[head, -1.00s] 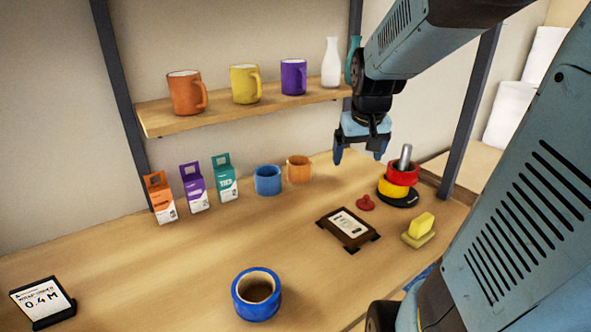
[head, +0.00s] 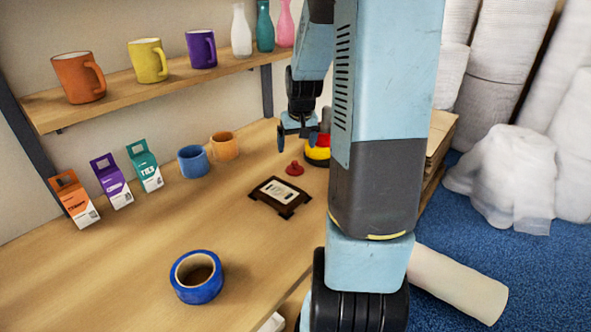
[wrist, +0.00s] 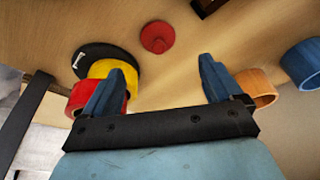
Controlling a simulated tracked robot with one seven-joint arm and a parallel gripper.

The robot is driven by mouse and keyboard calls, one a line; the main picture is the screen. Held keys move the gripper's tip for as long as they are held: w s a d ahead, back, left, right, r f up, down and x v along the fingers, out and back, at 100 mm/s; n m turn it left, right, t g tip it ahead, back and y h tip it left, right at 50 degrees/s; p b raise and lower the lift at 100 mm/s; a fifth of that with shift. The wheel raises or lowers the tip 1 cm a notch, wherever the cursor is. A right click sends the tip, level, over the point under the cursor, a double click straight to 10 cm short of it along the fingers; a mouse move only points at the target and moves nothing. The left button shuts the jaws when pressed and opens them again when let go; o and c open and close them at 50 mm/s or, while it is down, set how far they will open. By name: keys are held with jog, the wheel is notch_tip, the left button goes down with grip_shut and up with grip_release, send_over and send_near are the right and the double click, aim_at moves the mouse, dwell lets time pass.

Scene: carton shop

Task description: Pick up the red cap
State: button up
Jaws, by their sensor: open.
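The red cap (head: 294,168) lies on the wooden table, with a small knob on top. It sits just behind the dark framed plate and left of the stacked rings. In the wrist view the red cap (wrist: 157,37) shows whole, beyond the fingertips and a little left of the middle between them. My gripper (head: 297,137) is open and empty, above the table and behind the cap. In the wrist view its two fingers (wrist: 162,75) are spread apart, and nothing is between them.
Stacked red, yellow and black rings (head: 317,152) stand close right of the cap, partly hidden by my arm. A dark framed plate (head: 278,196) lies in front. A blue tape roll (head: 197,277) is nearer. A shelf (head: 150,92) hangs behind.

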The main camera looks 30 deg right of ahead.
aim_at(295, 162)
jog(key=shift+x, duration=2.4)
jog(key=shift+w+x, duration=0.15)
jog(key=shift+x, duration=1.15)
jog(key=shift+w+x, duration=0.1)
jog(key=shift+x, duration=1.15)
jog(key=shift+d, duration=0.15)
jog(key=c, duration=1.1)
jog(key=shift+r, duration=0.1)
